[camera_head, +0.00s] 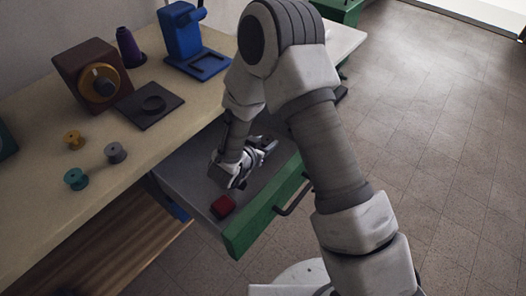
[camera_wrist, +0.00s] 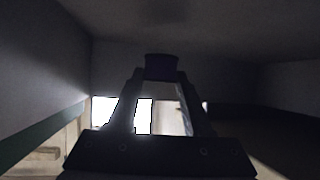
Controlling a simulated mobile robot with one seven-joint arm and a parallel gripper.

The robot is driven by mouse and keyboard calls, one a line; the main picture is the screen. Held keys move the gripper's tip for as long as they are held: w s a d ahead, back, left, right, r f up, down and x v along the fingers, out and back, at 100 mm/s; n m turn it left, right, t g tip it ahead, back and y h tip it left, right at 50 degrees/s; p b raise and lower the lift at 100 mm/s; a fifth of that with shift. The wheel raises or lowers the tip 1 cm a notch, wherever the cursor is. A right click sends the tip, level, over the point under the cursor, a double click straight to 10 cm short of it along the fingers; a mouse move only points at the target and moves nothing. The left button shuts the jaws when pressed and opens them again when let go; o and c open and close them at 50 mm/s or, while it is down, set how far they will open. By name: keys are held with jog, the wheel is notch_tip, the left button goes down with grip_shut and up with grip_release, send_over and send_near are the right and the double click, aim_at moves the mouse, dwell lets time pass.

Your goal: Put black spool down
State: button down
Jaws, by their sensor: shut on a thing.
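My gripper (camera_wrist: 162,78) is shut on a small dark spool (camera_wrist: 161,65), which shows between the fingertips in the wrist view. In the head view my gripper (camera_head: 262,150) is low inside the open drawer (camera_head: 190,178), near its far part. The spool cannot be made out there, as the hand and arm cover it. I cannot tell whether the spool touches the drawer floor.
A red block (camera_head: 223,207) lies in the drawer near its green front (camera_head: 262,222). On the worktop (camera_head: 60,190) are yellow (camera_head: 74,140), grey (camera_head: 115,153) and teal (camera_head: 76,179) spools, a dark square holder (camera_head: 149,105), a brown winder (camera_head: 92,75), a purple cone (camera_head: 130,48) and a blue stand (camera_head: 185,40).

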jog(key=shift+f+b, duration=0.5)
jog(key=shift+f, duration=1.15)
jog(key=shift+f, duration=0.2)
jog(key=shift+c, duration=1.6)
grip_release()
jog(key=shift+r, duration=0.1)
